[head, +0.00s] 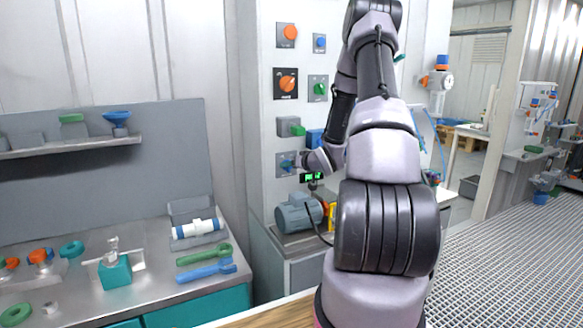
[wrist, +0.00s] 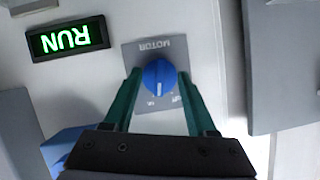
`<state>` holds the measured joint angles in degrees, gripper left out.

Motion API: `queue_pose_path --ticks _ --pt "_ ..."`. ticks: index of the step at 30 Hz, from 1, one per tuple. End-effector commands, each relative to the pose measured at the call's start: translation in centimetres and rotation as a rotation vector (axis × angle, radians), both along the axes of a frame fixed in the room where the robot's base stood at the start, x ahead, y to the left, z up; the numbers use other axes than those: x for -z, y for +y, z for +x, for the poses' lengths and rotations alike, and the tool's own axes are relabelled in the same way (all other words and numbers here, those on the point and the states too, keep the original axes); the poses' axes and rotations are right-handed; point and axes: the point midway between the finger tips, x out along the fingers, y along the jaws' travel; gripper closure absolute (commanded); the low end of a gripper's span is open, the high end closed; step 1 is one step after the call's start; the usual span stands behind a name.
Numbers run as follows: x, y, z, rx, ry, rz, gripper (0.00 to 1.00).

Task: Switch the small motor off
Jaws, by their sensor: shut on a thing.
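A round blue knob (wrist: 159,77) sits on a grey plate (wrist: 137,50) marked MOTOR, upside down in the wrist view. A white mark on the knob points down in that view; the small labels below it are hard to read. My gripper (wrist: 158,74) is shut on the knob, one green finger on each side. The display (wrist: 68,39) beside the plate is lit green and reads RUN; it also shows in the head view (head: 312,177). The small grey-blue motor (head: 298,213) stands on the bench below the panel. In the head view my gripper's fingers are hard to make out.
Other controls share the panel: an orange knob (head: 286,83), a green knob (head: 320,89), an orange button (head: 290,32) and a blue button (head: 320,42). A green-tipped box (head: 297,130) juts out above the knob. A left bench holds wrenches (head: 206,271) and small parts.

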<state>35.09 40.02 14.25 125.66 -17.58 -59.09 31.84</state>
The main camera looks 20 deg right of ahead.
Motion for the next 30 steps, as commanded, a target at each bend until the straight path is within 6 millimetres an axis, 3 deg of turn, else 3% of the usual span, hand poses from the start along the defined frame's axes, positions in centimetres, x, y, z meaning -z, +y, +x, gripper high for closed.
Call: queue_pose_path --ticks 18,30 --pt "0.06 0.58 -0.03 -0.002 -0.018 -0.555 0.98" --pt "0.12 0.54 -0.05 0.000 -0.025 -0.752 0.98"
